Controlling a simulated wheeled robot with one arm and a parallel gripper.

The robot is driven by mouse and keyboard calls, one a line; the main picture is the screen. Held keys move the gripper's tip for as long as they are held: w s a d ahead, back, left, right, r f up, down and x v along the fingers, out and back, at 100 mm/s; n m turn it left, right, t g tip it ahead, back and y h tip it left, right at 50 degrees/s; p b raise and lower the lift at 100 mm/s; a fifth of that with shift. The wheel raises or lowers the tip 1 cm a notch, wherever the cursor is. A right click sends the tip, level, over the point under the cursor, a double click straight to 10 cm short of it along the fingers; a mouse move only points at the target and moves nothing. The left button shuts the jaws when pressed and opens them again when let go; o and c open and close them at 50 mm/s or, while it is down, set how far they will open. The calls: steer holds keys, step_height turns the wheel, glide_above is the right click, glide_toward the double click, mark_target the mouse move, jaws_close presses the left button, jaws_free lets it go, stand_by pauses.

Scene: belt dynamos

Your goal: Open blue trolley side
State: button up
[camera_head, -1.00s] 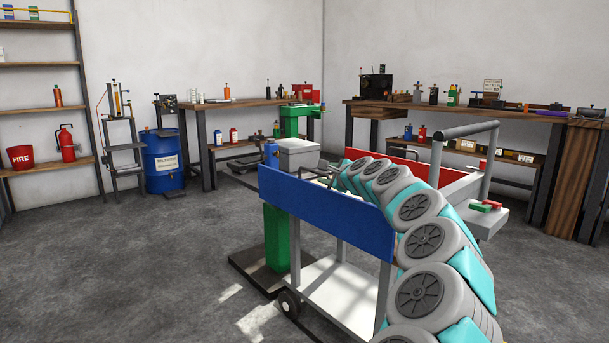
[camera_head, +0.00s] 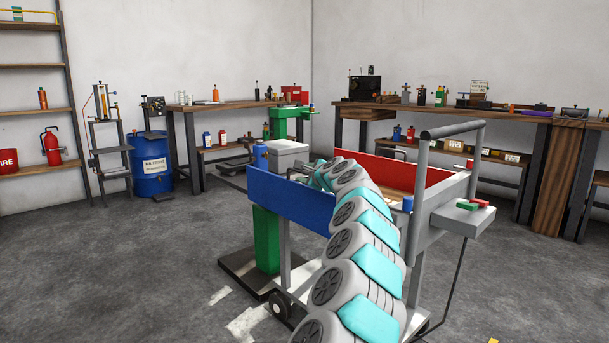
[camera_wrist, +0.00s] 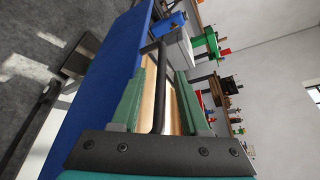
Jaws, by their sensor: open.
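The trolley's blue side panel (camera_head: 290,197) stands upright along its near left edge, and it fills the left of the wrist view (camera_wrist: 100,85). A dark bar handle (camera_wrist: 160,88) rises beside this panel over the light wooden inside. In the wrist view my gripper (camera_wrist: 162,85) is open, its two green fingers apart on either side of the bar. The bar appears to lie between them; I cannot tell whether either finger touches it. In the head view my arm reaches over the trolley and hides most of the gripper.
The red side panel (camera_head: 400,178) is upright opposite. A push bar (camera_head: 452,130) rises at the near right.

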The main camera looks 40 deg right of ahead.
jaws_close()
stand_by(0.4)
stand_by(1.1)
